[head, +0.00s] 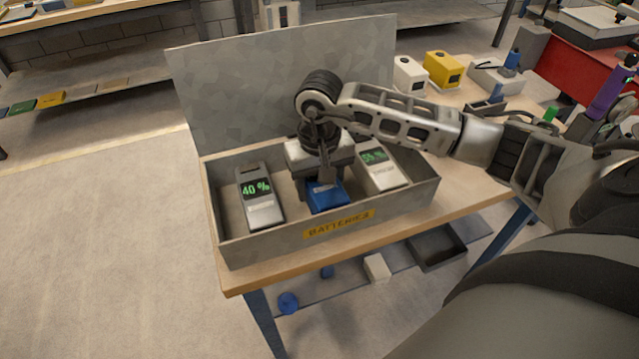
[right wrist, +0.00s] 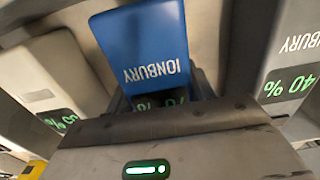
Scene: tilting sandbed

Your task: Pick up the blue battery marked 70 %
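In the right wrist view the blue battery (right wrist: 146,48) shows the word IONBURY and a green reading, partly hidden, that looks like 70 %. My right gripper (head: 322,178) is down over the battery's rear part and hides it in the head view. Its dark fingers lie on both sides of the battery in the right wrist view; whether they press on it I cannot tell. My left gripper is not in view.
A grey battery reading 40 % (head: 260,197) lies left of the blue one. A tall grey panel (head: 260,90) stands behind the bin. White and yellow boxes (head: 443,69) stand farther back on the table.

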